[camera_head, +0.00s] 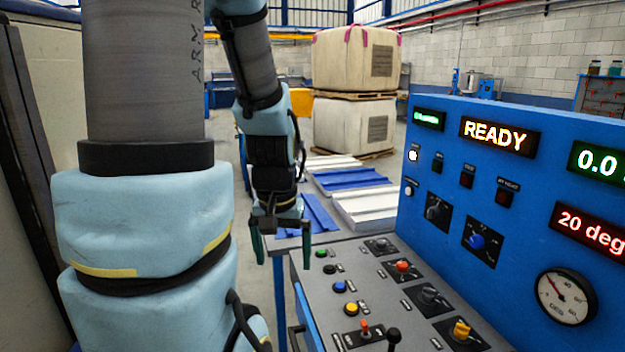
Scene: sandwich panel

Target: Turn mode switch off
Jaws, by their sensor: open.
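A blue control panel (412,248) stands at the right, with an upright face and a sloping grey desk (318,282) in front. A black rotary knob (435,209) and a blue rotary knob (477,241) sit on dark plates on the upright face. More knobs sit on the desk: a red one (402,267), a black one (428,294) and a yellow one (461,330). The labels are too small to read, so I cannot tell which is the mode switch. My gripper (281,250) points down, open and empty, at the desk's far left edge, apart from every knob.
Lit displays read READY (492,136), 0.0 (599,163) and 20 deg (592,228). A round gauge (566,296) is at lower right. Push buttons line the desk's left side, and a black lever (393,337) stands at its front. Blue and white panels (350,180) lie behind.

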